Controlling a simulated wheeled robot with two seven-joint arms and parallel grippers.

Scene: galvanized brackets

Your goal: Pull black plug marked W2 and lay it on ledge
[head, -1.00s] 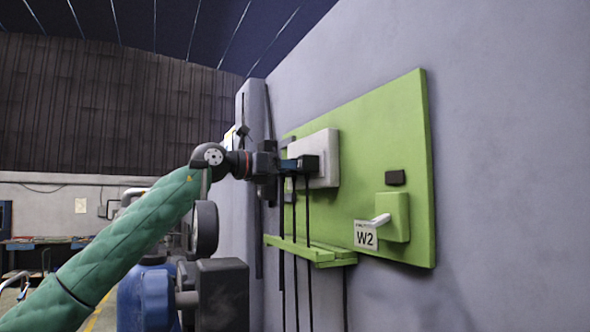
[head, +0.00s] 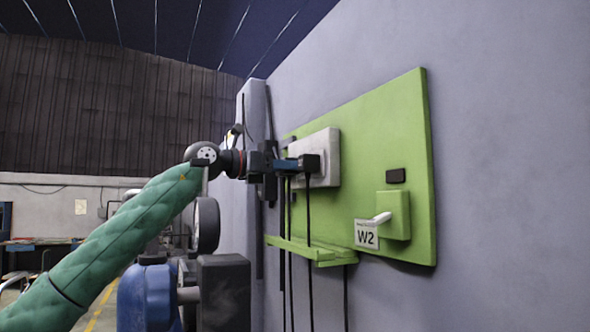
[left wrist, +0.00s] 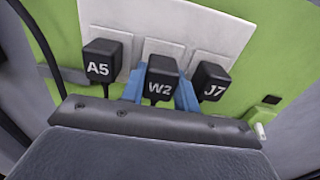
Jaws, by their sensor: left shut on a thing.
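The black plug marked W2 (left wrist: 160,82) is in the middle of a row in the left wrist view, between black plugs A5 (left wrist: 105,68) and J7 (left wrist: 211,82). My left gripper (left wrist: 160,88) has its blue fingers on both sides of W2 and is shut on it. The left gripper (head: 287,165) is at the white socket plate (head: 330,150) in the head view. I cannot tell whether W2 is clear of its socket. A black plug (head: 311,163) sits at the plate. The green ledge (head: 300,248) is below, on the panel. My right gripper is not in view.
Black cables (head: 308,215) hang down past the ledge. A green box (head: 397,215) with a white lever and a W2 tag (head: 366,234) stands out from the green panel (head: 375,130) on the right. A grey post (head: 252,130) is behind the gripper.

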